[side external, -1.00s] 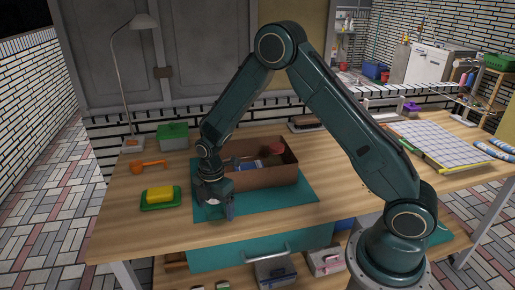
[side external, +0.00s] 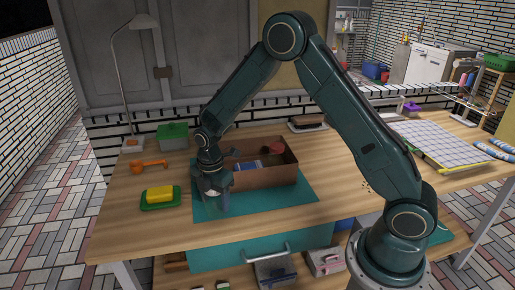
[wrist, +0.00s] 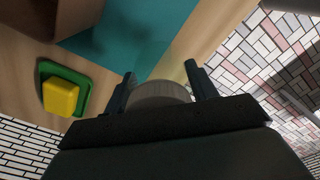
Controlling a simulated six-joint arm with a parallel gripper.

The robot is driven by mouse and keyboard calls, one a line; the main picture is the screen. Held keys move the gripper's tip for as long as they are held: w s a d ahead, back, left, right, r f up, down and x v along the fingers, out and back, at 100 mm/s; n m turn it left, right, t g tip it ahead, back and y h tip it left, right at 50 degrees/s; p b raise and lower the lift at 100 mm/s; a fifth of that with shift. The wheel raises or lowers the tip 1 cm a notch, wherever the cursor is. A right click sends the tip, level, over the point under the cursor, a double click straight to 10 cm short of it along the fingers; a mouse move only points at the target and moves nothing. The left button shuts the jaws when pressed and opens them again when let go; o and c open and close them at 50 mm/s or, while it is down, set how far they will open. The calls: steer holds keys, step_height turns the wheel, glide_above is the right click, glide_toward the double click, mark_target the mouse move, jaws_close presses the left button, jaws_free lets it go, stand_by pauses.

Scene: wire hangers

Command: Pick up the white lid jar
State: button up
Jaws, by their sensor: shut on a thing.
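My gripper (side external: 216,200) is over the left part of the teal mat (side external: 280,202), in front of the brown box's left end. In the wrist view my gripper (wrist: 160,82) has its two dark fingers on either side of a round, pale greyish-white lid (wrist: 158,94), and it is shut on the jar.
The open brown box (side external: 262,181) holds a red item (side external: 275,149) and a blue-and-white item (side external: 247,165). A yellow block (side external: 160,193) sits on a green tray (side external: 160,205) to the left. An orange scoop (side external: 149,165) and green container (side external: 173,136) are behind it.

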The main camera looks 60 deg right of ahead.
step_height(320, 180, up, 17)
stand_by(0.4)
stand_by(0.6)
steer(key=w+d+f, duration=0.3)
steer(key=w+d, duration=0.2)
steer(key=d, duration=0.3)
steer(key=w+d+f, duration=0.3)
steer(key=w+d, duration=0.2)
steer(key=d, duration=0.3)
steer(key=shift+w+d, duration=0.3)
steer(key=shift+w, duration=0.1)
steer(key=shift+f, duration=0.2)
stand_by(0.7)
step_height(320, 180, down, 8)
stand_by(2.0)
steer(key=shift+f, duration=0.15)
stand_by(0.8)
